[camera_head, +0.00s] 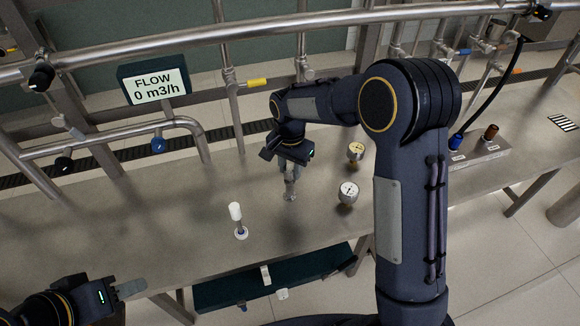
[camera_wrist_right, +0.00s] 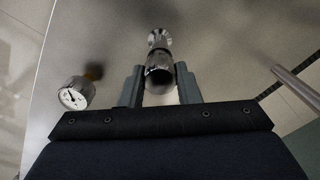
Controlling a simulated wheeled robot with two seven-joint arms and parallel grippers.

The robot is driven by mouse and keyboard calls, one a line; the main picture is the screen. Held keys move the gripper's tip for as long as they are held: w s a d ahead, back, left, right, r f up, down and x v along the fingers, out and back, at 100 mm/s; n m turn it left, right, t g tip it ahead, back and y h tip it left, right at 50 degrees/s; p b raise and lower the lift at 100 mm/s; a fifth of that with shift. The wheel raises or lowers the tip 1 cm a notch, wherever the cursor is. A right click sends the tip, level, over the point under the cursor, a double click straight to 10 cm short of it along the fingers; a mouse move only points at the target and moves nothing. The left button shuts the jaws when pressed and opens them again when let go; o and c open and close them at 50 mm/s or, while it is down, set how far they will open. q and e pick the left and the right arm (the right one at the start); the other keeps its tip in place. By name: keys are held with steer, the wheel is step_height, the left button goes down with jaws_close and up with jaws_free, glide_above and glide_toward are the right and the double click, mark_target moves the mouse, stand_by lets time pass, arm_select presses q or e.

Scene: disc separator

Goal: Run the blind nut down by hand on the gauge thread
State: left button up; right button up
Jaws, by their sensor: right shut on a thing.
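The blind nut (camera_wrist_right: 160,76), a shiny metal cylinder, sits between the two fingers of my right gripper (camera_wrist_right: 161,88) in the right wrist view. My right gripper (camera_head: 290,172) is shut on it and points down at the table in the head view. The gauge thread (camera_wrist_right: 158,38), a shiny metal stub on the table, stands in line with the nut just beyond it. It also shows in the head view (camera_head: 290,195), under the gripper. I cannot tell how far the nut sits on the thread. My left gripper (camera_head: 130,288) is low at the left, away from these parts; its jaw opening is unclear.
A white-faced pressure gauge (camera_head: 348,192) stands close right of the thread, with another gauge (camera_head: 355,151) behind. A white-topped pin (camera_head: 236,213) stands to the left. Pipes and a flow display (camera_head: 157,86) run behind. The table (camera_head: 190,238) is bare at front left.

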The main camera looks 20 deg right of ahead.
steer(key=shift+m, duration=0.9)
steer(key=shift+m+p, duration=0.3)
steer(key=shift+m, duration=1.3)
jaws_close()
steer(key=shift+r+m, duration=0.1)
steer(key=shift+m, duration=0.5)
steer(key=shift+m+p, duration=0.45)
steer(key=shift+m, duration=0.55)
